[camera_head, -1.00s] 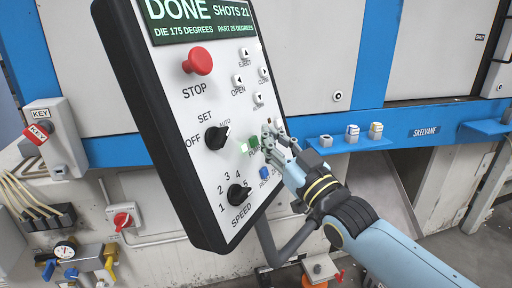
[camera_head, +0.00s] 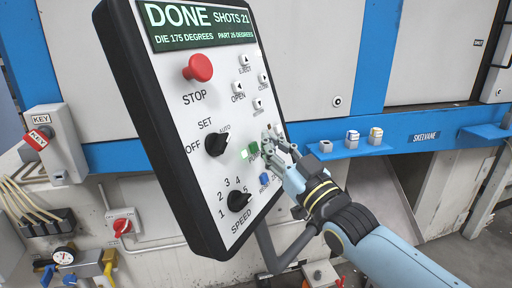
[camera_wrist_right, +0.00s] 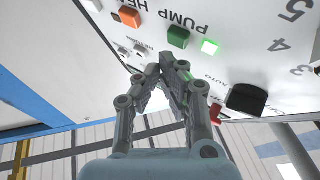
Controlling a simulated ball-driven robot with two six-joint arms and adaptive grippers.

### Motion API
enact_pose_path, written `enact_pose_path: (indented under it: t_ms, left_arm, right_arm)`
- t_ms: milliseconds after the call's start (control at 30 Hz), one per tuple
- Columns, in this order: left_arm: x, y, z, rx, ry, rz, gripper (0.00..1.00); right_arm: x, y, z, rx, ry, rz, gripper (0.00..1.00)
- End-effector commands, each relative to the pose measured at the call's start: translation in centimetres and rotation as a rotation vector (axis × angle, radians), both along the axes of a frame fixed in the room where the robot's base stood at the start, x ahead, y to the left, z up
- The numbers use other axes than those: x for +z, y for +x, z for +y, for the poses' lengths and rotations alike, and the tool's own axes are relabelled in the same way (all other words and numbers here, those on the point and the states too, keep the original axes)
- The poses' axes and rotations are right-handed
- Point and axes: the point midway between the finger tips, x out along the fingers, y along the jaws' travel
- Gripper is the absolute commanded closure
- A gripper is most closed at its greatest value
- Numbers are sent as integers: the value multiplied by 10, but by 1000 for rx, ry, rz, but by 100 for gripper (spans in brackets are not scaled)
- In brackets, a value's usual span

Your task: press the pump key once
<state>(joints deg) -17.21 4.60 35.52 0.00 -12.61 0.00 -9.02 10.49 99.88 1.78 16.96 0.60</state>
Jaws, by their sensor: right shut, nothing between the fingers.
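The green pump key (camera_head: 253,149) sits on the tilted white control panel (camera_head: 206,175). It also shows in the right wrist view (camera_wrist_right: 178,37), with a lit green lamp (camera_wrist_right: 209,47) beside it. My right gripper (camera_head: 268,136) is close to the panel, just right of the key in the head view. Its fingertips (camera_wrist_right: 165,72) are together and empty in the wrist view, apart from the key in that picture. Whether they touch the panel I cannot tell. My left gripper is not in view.
The panel also has a red stop button (camera_head: 198,67), a mode knob (camera_head: 216,143), a speed knob (camera_head: 239,198), a blue key (camera_head: 264,178) and several white arrow keys. An orange key (camera_wrist_right: 130,17) is close to the pump key. A blue shelf (camera_head: 350,151) stands behind my gripper.

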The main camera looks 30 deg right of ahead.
Motion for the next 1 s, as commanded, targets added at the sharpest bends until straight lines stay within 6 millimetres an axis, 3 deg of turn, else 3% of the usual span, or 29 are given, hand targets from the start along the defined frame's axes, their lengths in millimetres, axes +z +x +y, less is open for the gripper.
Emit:
enact_pose_path:
  t_ms: [1000]
  left_arm:
    - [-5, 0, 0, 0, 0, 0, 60]
  right_arm:
    - [-3, 7, 4, 0, 0, 0, 100]
